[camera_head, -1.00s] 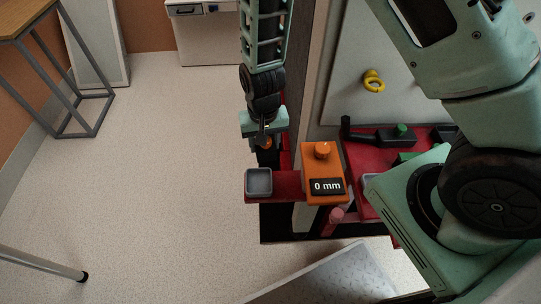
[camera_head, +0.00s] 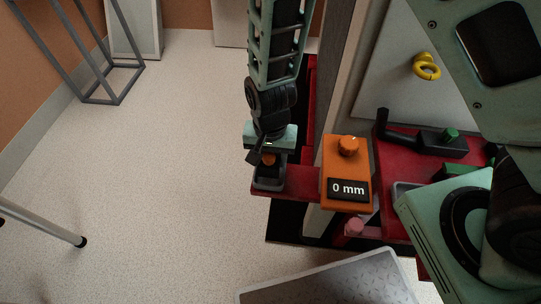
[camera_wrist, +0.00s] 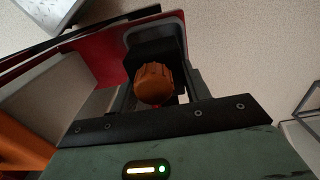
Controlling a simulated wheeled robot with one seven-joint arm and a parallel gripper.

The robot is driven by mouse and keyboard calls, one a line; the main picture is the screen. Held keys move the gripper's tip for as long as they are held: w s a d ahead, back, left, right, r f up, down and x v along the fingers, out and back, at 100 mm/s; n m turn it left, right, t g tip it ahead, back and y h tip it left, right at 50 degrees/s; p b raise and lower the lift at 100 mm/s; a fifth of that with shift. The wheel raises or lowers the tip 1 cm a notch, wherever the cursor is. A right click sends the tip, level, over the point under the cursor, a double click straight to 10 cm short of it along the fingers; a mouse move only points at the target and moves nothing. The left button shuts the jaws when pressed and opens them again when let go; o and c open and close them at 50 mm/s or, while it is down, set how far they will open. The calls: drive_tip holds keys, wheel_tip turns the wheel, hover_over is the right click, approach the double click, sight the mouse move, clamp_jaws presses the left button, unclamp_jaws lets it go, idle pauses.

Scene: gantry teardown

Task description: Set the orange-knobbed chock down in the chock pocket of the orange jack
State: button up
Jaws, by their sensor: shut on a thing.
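My gripper (camera_head: 269,156) points down and is shut on the chock, whose orange knob (camera_head: 267,159) shows between the fingers. In the wrist view the orange knob (camera_wrist: 154,84) sits between the fingers, with the dark chock body (camera_wrist: 152,50) beyond it. The grey chock pocket (camera_head: 268,185) lies directly below the gripper, left of the orange jack (camera_head: 347,192). The pocket's rim (camera_wrist: 131,32) curves around the chock in the wrist view. The chock's underside is hidden, so I cannot tell whether it touches the pocket floor. The jack's display reads 0 mm.
A red shelf (camera_head: 299,181) bears the pocket and jack. The floor at left is largely clear.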

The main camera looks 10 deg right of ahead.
drive_tip(key=shift+f, duration=0.4)
